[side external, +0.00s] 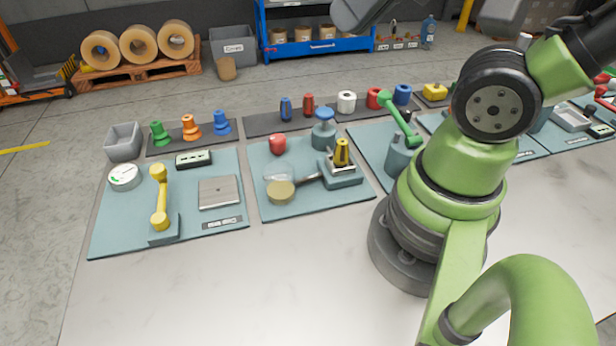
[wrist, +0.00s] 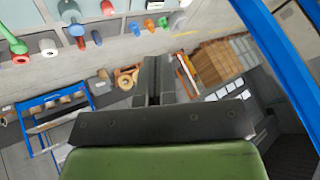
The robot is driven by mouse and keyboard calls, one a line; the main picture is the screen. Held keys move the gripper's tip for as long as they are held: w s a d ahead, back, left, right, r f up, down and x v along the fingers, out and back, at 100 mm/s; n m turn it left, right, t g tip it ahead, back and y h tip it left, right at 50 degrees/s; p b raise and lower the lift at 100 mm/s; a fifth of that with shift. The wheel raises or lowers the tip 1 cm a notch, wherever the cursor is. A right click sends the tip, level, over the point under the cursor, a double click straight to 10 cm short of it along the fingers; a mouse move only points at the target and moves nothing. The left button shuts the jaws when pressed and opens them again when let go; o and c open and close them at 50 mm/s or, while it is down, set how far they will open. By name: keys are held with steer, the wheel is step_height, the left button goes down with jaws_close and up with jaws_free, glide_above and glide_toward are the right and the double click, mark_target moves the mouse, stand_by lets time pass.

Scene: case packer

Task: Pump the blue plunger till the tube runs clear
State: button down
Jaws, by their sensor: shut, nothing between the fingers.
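A teal-grey pump body (side external: 323,135) with a blue plunger cap (side external: 324,114) stands upright at the back of the second mat from the left. In front of it, on the same mat, is a clear rounded vessel (side external: 279,175) with yellowish contents. A dark tube (side external: 308,180) runs from the vessel to a block with a yellow handle (side external: 341,152); I cannot tell whether the tube is clear. My gripper (wrist: 153,65) shows in the wrist view, shut and empty, well away from the mats. I cannot make out its fingers in the side view.
A red knob (side external: 278,144) sits beside the pump. The left mat (side external: 115,220) holds a yellow lever (side external: 159,195) and a gauge (side external: 124,177). Blue, orange and green pegs (side external: 190,126) stand behind. A green-handled pump (side external: 397,150) is on the right. The front table is bare.

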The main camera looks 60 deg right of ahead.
steer(key=n+t+y, duration=0.1)
steer(key=n, duration=3.4)
glide_above(326, 109)
step_height(326, 109, down, 11)
steer(key=shift+f, duration=0.25)
steer(key=shift+a+f, duration=0.1)
steer(key=shift+f, duration=4.15)
steer(key=shift+f, duration=0.1)
steer(key=shift+f, duration=0.3)
